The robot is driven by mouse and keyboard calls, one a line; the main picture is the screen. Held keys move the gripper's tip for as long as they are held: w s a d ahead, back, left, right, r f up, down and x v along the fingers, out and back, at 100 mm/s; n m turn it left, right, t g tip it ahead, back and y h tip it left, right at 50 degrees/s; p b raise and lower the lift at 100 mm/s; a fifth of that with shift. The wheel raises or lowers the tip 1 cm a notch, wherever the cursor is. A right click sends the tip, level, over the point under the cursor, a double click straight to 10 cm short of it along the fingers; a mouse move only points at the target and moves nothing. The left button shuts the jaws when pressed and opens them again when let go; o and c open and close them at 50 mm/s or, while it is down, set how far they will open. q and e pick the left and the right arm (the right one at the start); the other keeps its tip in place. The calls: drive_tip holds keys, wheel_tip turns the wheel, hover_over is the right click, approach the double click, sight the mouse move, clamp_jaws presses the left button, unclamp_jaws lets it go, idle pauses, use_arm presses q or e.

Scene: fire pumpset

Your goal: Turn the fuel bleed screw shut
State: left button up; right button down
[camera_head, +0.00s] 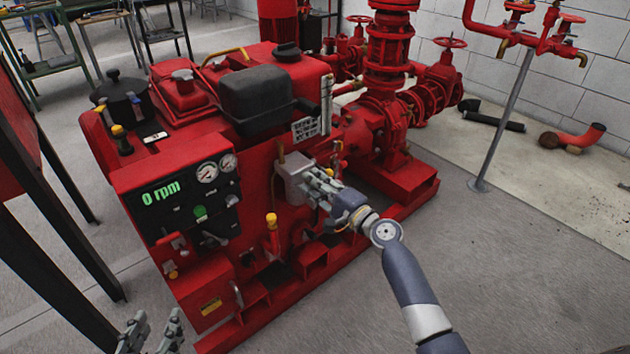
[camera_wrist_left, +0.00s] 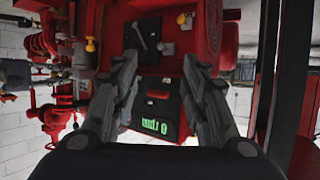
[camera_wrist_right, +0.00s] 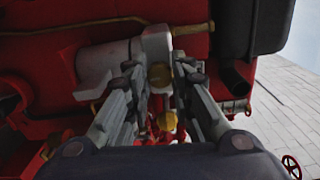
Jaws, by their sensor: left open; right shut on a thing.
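A grey fuel housing (camera_head: 296,178) sits on the near side of the red engine. My right gripper (camera_head: 318,184) is at this housing, its fingers hiding the screw in the head view. In the right wrist view the fingers (camera_wrist_right: 160,85) are shut on a small brass-coloured fuel bleed screw (camera_wrist_right: 160,75) at the housing (camera_wrist_right: 108,66). How far the screw is turned I cannot tell. My left gripper (camera_head: 152,335) is low at the bottom left of the head view. It is open and empty, with its fingers apart in the left wrist view (camera_wrist_left: 160,75).
The control panel (camera_head: 190,200) with its "0 rpm" display and gauges is left of the housing. A yellow-topped red stalk (camera_head: 272,232) stands below the housing. Red pump pipes (camera_head: 392,100) rise behind my right gripper.

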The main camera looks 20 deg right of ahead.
use_arm(q)
drive_tip(key=shift+s+a+f+g+y, duration=0.2)
drive_tip(key=shift+s+f+g, duration=0.2)
drive_tip(key=shift+f, duration=0.15)
drive_tip(key=shift+s+a+f+g+y, duration=0.1)
drive_tip(key=shift+s+a+f+g, duration=0.1)
drive_tip(key=shift+s+f+g, duration=0.25)
use_arm(e)
drive_tip(key=shift+f+m, duration=0.1)
drive_tip(key=shift+m, duration=0.6)
use_arm(q)
drive_tip(key=shift+w+f, duration=0.1)
use_arm(e)
drive_tip(key=c, duration=1.7)
unclamp_jaws()
drive_tip(key=shift+o, duration=0.2)
drive_tip(key=v, duration=1.2)
